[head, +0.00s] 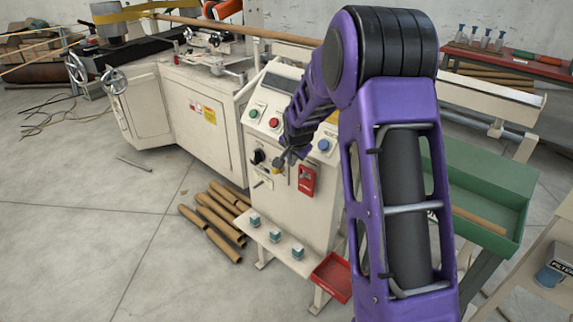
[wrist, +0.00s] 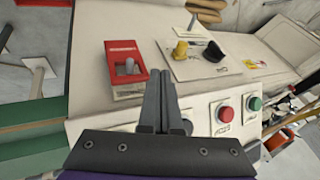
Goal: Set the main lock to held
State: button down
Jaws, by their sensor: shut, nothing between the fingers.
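The control panel (head: 285,205) of the winder stands in the middle of the head view. On its front are a black rotary knob (head: 258,156), a yellow knob (head: 277,169) and a red unit (head: 306,180). The wrist view shows the red unit (wrist: 122,63) with a grey peg or lever, left of my fingertips. I cannot tell which is the main lock. My gripper (wrist: 160,78) is shut and empty, close before the panel.
A red button (wrist: 225,113) and a green button (wrist: 255,104) lie right of my fingers. A shelf (head: 262,240) with several small blocks and a red tray (head: 332,277) stick out below the panel. Cardboard tubes (head: 218,222) lie on the floor.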

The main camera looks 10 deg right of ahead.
jog(key=w+a+f, duration=0.2)
jog(key=w+f, duration=0.5)
jog(key=f, duration=0.2)
jog(key=shift+w+b, duration=0.4)
jog(key=shift+b, duration=0.05)
